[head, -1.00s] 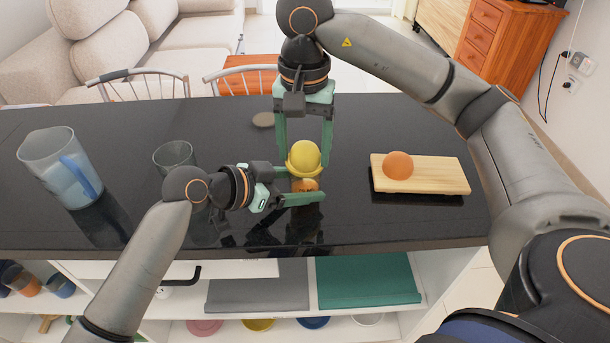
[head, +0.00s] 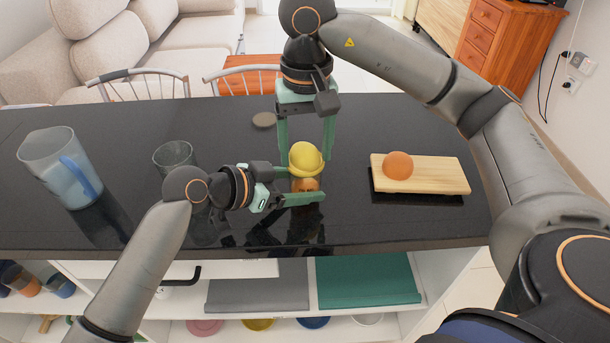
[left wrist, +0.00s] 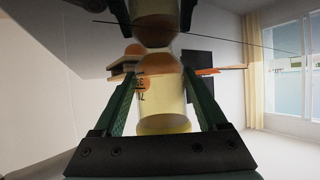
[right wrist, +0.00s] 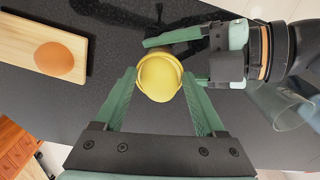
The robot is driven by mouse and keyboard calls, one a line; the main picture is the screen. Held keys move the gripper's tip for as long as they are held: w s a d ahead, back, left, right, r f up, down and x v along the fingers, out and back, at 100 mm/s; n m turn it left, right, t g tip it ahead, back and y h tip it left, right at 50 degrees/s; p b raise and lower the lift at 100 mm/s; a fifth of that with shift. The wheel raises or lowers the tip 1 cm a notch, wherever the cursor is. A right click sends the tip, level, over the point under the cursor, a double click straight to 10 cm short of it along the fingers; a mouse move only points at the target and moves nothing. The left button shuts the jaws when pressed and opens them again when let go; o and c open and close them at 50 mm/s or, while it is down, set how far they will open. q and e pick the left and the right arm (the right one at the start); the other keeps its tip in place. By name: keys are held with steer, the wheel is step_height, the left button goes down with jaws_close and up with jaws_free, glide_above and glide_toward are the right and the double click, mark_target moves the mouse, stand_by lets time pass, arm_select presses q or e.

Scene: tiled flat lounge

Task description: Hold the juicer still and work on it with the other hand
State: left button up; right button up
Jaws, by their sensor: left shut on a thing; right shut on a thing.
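The juicer (head: 305,185) stands upright on the black counter, with a rounded yellow top part (head: 304,157) over an amber lower body. My left gripper (head: 303,188) comes in from the left, low down, and is shut on the body. The left wrist view shows the clear and amber body (left wrist: 162,95) between its fingers. My right gripper (head: 306,152) points down from above and is shut on the yellow top, which sits between its fingers in the right wrist view (right wrist: 159,78).
A wooden board (head: 440,175) with an orange (head: 398,165) on it lies to the right. A glass (head: 174,155) and a clear pitcher (head: 62,168) stand to the left. A small flat disc (head: 263,120) lies behind. The counter's front edge is close to my left gripper.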

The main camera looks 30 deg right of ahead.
mark_target(307, 147)
steer(key=shift+r, duration=3)
arm_select(q)
steer(key=o, duration=1.2)
steer(key=shift+o, duration=0.2)
steer(key=shift+a, duration=0.1)
steer(key=v, duration=1.2)
